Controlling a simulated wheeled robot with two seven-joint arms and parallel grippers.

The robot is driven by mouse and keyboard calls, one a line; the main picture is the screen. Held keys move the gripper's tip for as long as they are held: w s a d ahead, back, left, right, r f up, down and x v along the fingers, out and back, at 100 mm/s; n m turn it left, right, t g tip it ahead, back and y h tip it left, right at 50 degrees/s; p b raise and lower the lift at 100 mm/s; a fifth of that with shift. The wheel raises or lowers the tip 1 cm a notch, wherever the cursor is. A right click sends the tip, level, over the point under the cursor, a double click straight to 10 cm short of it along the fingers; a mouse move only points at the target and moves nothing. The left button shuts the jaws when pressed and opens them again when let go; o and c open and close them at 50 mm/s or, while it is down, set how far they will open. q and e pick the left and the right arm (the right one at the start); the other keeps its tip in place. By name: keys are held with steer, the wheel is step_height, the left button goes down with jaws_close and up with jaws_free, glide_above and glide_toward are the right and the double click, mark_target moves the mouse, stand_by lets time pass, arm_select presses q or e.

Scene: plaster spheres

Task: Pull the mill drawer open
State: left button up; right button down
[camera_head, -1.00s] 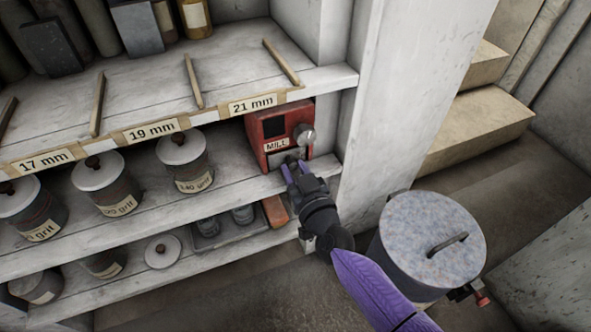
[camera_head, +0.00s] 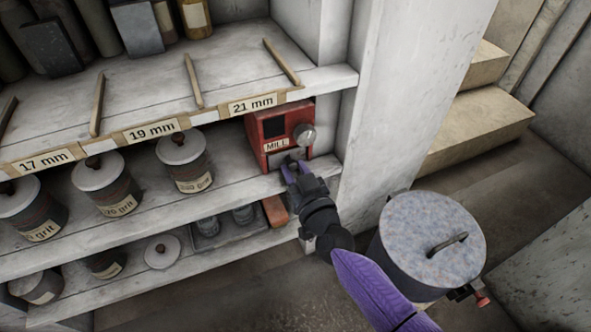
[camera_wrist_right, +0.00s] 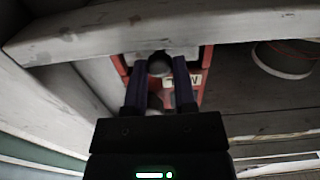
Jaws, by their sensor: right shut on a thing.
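The mill (camera_head: 276,128) is a small red box with a "MILL" label and a round grey knob (camera_head: 304,135) on its front. It stands at the right end of the middle shelf. Its drawer (camera_head: 285,155) is the grey front below the label, partly hidden by my gripper. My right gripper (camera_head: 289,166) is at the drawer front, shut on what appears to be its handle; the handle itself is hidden. In the right wrist view the mill (camera_wrist_right: 203,92) shows behind the two fingers of the gripper (camera_wrist_right: 161,82). My left gripper is not in view.
A white post (camera_head: 385,110) rises just right of the mill. A shelf edge (camera_head: 330,84) runs above it. Lidded grit jars (camera_head: 186,165) stand to its left. An orange-brown block (camera_head: 275,211) lies on the shelf below. A large lidded drum (camera_head: 425,250) stands near my right forearm.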

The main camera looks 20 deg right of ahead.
steer(key=s+p, duration=0.3)
steer(key=s, duration=0.5)
steer(key=shift+d, duration=0.15)
steer(key=shift+s, duration=0.1)
steer(key=c, duration=0.8)
jaws_free()
steer(key=o, duration=0.4)
